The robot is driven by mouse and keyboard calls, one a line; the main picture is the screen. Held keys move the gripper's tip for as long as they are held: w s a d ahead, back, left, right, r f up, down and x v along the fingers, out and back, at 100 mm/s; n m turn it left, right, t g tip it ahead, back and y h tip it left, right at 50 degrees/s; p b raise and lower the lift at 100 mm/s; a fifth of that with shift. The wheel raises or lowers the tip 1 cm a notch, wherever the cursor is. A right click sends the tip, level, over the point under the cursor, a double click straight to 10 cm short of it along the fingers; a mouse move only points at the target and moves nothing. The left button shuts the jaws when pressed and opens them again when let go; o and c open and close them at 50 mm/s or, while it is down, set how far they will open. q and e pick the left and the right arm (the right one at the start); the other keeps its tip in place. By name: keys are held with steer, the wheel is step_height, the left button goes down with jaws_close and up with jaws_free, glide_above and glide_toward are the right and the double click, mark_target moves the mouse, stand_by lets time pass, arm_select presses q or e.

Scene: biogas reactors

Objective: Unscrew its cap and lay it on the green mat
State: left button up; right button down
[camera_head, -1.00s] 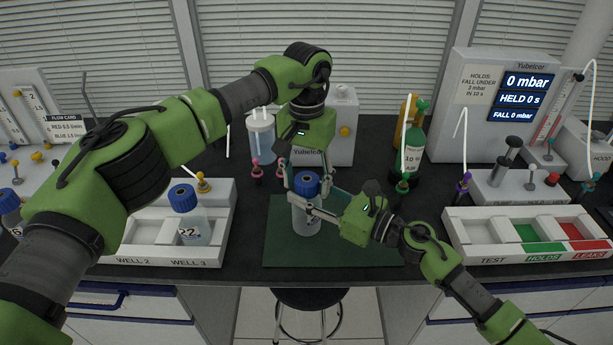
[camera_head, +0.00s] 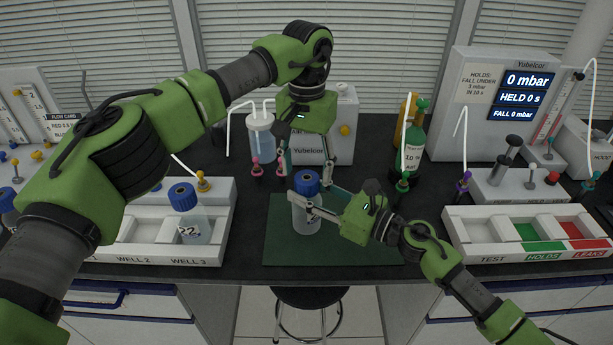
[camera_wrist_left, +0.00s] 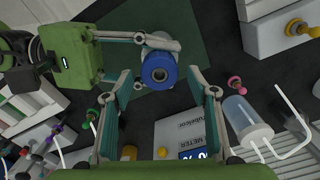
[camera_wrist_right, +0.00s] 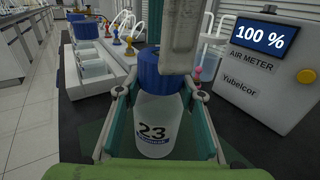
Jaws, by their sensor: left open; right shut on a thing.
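A clear bottle (camera_head: 305,219) with a blue cap (camera_head: 306,180) stands upright over the green mat (camera_head: 350,240). My right gripper (camera_head: 312,208) is shut on the bottle's body from the right; the right wrist view shows the label 23 on the bottle (camera_wrist_right: 156,128) between its fingers. The blue cap is on the bottle, seen from above in the left wrist view (camera_wrist_left: 159,69). My left gripper (camera_head: 305,165) is open above and behind the cap, pointing down. In the left wrist view its fingers (camera_wrist_left: 162,95) are spread and empty, with the cap just beyond their tips.
A second blue-capped bottle (camera_head: 190,218) stands in the well rack (camera_head: 145,262) at left. The test tray (camera_head: 480,256) is at right. The air meter (camera_head: 335,125), a wash bottle (camera_head: 261,135) and a green bottle (camera_head: 412,150) stand behind the mat.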

steer(key=c, duration=1.3)
jaws_free()
